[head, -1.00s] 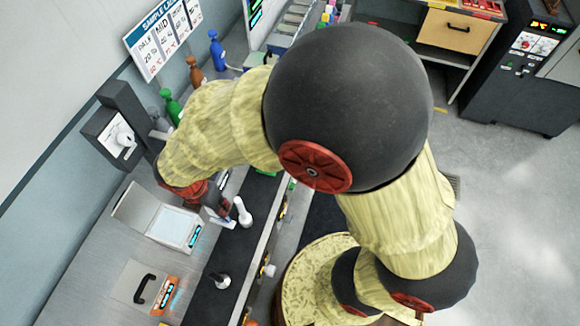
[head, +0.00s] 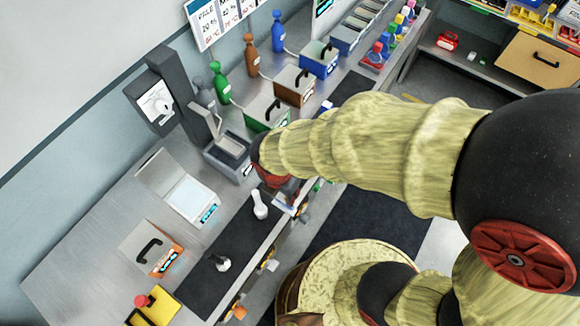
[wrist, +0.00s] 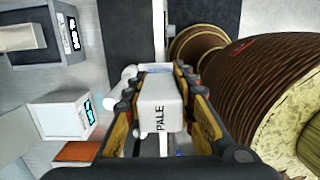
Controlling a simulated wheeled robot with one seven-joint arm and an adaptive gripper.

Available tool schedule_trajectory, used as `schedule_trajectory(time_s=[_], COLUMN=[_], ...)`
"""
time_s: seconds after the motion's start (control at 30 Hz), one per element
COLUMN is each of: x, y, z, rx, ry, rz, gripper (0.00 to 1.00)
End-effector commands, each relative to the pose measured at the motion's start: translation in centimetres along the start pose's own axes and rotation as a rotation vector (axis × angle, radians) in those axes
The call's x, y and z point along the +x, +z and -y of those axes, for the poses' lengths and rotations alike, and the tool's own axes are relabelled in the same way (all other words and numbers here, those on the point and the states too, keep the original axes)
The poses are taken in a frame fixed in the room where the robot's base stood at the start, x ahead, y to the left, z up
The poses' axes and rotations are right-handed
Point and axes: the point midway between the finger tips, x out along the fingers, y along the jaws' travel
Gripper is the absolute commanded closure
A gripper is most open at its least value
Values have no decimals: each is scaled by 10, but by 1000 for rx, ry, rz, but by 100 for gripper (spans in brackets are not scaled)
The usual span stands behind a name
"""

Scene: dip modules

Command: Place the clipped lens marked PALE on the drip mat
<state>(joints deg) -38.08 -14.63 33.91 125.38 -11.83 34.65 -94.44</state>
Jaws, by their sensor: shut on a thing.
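My gripper (wrist: 157,85) is shut on a white clip marked PALE (wrist: 161,100), which sits between its two fingers in the wrist view. A pale bluish edge shows at the clip's far end; I cannot make out the lens clearly. In the head view my gripper (head: 275,180) is above the bench's front edge, mostly hidden by my arm, with a white and bluish piece (head: 285,201) beside it. A long dark mat (head: 205,287) lies along the front of the bench, below and left of my gripper; I take it as the drip mat.
A white bottle-like piece (head: 260,205) and a smaller one (head: 222,263) stand on the dark mat. A white scale-like device (head: 186,198) and a lidded box (head: 150,247) are behind it. Green, brown and blue lidded boxes (head: 296,85) line the bench farther back.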

Motion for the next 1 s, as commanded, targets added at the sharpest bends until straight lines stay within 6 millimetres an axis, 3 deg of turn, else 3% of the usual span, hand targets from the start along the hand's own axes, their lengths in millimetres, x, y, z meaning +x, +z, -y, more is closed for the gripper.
schedule_trajectory(time_s=[0.3, 0.5, 0.87, 1.0], x=[40, 77, 102, 122], y=[50, 66, 78, 75], z=[-48, -67, -81, -80], rx=[4, 3, 2, 0], ry=[-3, -4, -2, -3], rz=[-1, -1, 0, -1], gripper=[100, 100, 100, 100])
